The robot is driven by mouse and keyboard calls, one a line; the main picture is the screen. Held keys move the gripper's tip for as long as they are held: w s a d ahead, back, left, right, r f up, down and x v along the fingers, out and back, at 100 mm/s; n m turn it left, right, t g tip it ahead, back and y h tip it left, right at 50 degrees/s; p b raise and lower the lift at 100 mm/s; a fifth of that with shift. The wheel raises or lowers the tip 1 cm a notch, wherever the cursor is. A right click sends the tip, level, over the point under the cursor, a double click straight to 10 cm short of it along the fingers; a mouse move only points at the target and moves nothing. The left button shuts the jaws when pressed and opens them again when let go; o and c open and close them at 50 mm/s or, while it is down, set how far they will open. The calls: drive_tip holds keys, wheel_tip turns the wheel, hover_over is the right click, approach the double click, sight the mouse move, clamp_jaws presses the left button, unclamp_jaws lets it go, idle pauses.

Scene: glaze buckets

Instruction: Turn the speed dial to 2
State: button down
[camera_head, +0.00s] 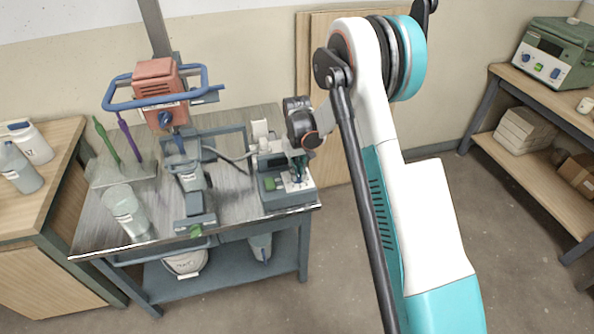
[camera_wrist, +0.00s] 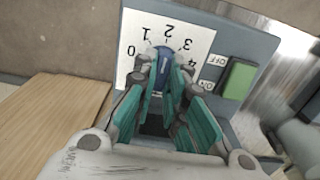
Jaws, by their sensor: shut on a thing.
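The blue speed dial (camera_wrist: 163,56) sits on a white scale plate (camera_wrist: 140,28) marked 0 to 4, which appears upside down in the wrist view. My gripper (camera_wrist: 162,72) is shut on the dial, with teal finger pads on both sides of it. The dial's visible bar lies roughly in line with the 2, but the fingers hide part of it, so I cannot tell its exact pointing. In the head view my gripper (camera_head: 298,168) is at the grey control box (camera_head: 285,197) on the metal table, covering most of the dial.
A green switch (camera_wrist: 238,80) with ON and OFF labels is right beside my fingers. A red mixer head (camera_head: 158,85) with a blue handle frame stands left of the box. A clear container (camera_head: 124,210) stands on the table (camera_head: 105,225). A green machine (camera_head: 553,52) is on the right shelf.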

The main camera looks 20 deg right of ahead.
drive_tip(key=c, duration=1.6)
unclamp_jaws()
drive_tip(key=shift+c, duration=0.2)
wheel_tip(320, 180, up, 12)
